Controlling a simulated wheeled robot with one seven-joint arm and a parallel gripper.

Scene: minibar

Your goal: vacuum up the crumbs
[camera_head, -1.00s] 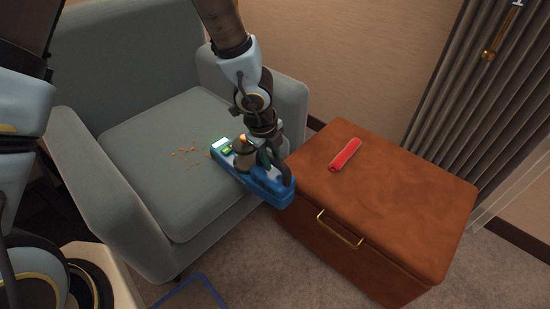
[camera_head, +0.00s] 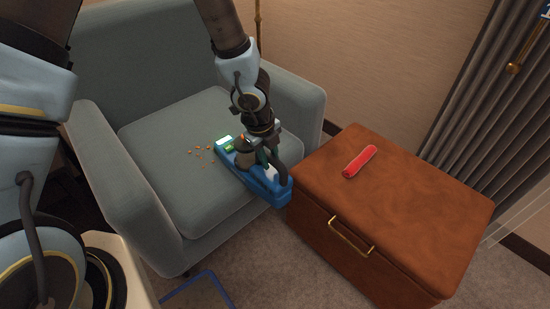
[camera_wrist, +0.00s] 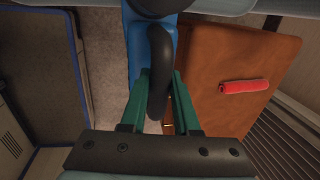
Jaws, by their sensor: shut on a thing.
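A blue handheld vacuum (camera_head: 262,183) with a dark handle is held over the right front part of the grey armchair's seat cushion (camera_head: 160,140). My gripper (camera_head: 262,150) is shut on its handle; the wrist view shows the green fingers either side of the dark handle (camera_wrist: 160,70). The vacuum's nose (camera_head: 224,142) points left and back, close beside the crumbs. The orange crumbs (camera_head: 200,152) lie scattered on the cushion, just left of the nose. I cannot tell whether the nose touches the cushion.
A brown leather ottoman (camera_head: 420,205) with a brass handle stands right of the armchair, and a red cylinder (camera_head: 360,161) lies on it. The armchair's right armrest (camera_head: 295,95) stands behind the arm. A pleated grey curtain (camera_head: 490,110) hangs at the right.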

